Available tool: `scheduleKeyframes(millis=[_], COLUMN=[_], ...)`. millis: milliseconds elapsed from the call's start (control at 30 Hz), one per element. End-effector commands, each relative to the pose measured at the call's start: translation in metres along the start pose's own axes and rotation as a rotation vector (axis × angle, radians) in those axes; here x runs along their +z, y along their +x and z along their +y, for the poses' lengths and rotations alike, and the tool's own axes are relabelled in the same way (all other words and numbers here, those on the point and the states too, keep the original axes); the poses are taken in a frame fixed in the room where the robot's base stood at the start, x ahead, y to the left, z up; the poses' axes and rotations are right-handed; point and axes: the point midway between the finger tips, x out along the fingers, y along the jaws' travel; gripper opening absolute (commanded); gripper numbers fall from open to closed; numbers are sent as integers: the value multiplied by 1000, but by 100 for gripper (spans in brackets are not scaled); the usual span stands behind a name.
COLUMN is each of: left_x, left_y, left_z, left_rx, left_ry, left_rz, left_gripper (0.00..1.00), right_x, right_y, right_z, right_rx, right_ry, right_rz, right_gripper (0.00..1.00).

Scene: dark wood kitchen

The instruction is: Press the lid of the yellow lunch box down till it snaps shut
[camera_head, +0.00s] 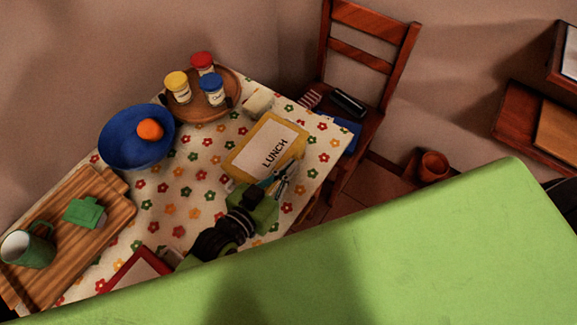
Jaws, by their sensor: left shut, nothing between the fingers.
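The yellow lunch box (237,158) lies on the flowered table, with a white label reading LUNCH on its lid. My left gripper (283,178) is shut and empty at the near right edge of the box, its fingertips over or beside the lid's edge. I cannot tell whether the fingers touch the lid. The gripper hides part of the near edge, and I cannot tell if the lid is fully closed. My right gripper is not in view.
A blue bowl (125,151) with an orange ball (150,129), a round tray (226,107) with lidded jars, and a wooden board (75,245) with a green mug (28,250) stand around. A red-framed item (133,270) lies near my arm. A chair (365,50) stands behind. A large green surface fills the foreground.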

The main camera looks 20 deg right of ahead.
Motion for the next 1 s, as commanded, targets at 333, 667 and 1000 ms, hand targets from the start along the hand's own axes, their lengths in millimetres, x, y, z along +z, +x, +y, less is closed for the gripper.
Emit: scheduleKeyframes(millis=[333, 667, 1000], left_x=[-2, -45, -39], left_y=[-1, -9, -83], left_z=[0, -5, -3], left_rx=[0, -5, -4], left_ry=[-1, -1, 0], left_rz=[-9, -4, -2], left_gripper=[0, 0, 0], right_x=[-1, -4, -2], right_y=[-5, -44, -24], right_z=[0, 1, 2], right_rx=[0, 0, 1], right_ry=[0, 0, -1], right_rz=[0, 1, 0], right_gripper=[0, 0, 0])
